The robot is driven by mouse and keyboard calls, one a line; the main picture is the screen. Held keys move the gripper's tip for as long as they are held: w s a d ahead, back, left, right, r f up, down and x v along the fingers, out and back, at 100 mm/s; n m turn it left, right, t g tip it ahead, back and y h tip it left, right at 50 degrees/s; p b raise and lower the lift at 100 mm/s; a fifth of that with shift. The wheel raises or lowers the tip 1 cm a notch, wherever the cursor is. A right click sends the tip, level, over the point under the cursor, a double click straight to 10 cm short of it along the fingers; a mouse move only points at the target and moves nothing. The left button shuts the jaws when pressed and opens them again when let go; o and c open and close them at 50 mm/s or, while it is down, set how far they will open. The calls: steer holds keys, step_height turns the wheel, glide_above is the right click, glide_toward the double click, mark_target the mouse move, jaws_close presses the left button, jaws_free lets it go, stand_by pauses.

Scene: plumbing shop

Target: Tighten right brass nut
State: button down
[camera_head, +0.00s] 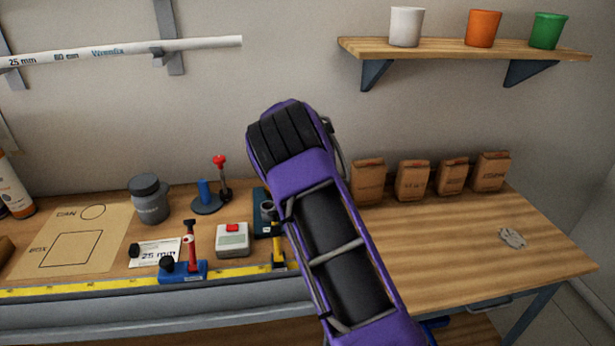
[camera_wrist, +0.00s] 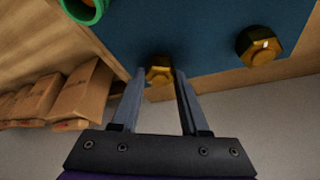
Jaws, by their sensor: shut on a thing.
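In the wrist view, my gripper (camera_wrist: 160,82) has its two grey fingers on either side of a brass hex nut (camera_wrist: 159,70), shut on it. This nut sits on a dark blue plate (camera_wrist: 205,35). A second brass nut (camera_wrist: 259,46) sits on the same plate, to the right in this view and clear of the fingers. The held nut is on the side towards the brown bags. In the head view a teal block (camera_head: 262,213) shows beside my purple arm, which hides the nuts and fingertips.
Brown bags (camera_head: 411,181) stand at the back of the wooden bench (camera_head: 445,240), right of my arm. A white box with a red button (camera_head: 232,240) and a blue clamp (camera_head: 182,272) stand left. A green ring (camera_wrist: 97,12) is near the plate. The bench's right part is mostly clear.

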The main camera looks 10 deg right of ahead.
steer(key=m+h, duration=0.1)
steer(key=m, duration=0.2)
steer(key=m+g+h+p, duration=0.1)
steer(key=m, duration=0.2)
steer(key=shift+w+a+f+g, duration=0.1)
steer(key=shift+a+g, duration=0.05)
steer(key=shift+g, duration=0.15)
steer(key=m+g, duration=0.1)
steer(key=m, duration=0.4)
steer(key=shift+w+g, duration=0.15)
steer(key=shift+g, duration=0.25)
steer(key=shift+a+m+g, duration=0.1)
steer(key=shift+m+g, duration=0.2)
steer(key=shift+m, duration=0.4)
steer(key=shift+c, duration=2.1)
jaws_free()
steer(key=shift+n+h, duration=0.3)
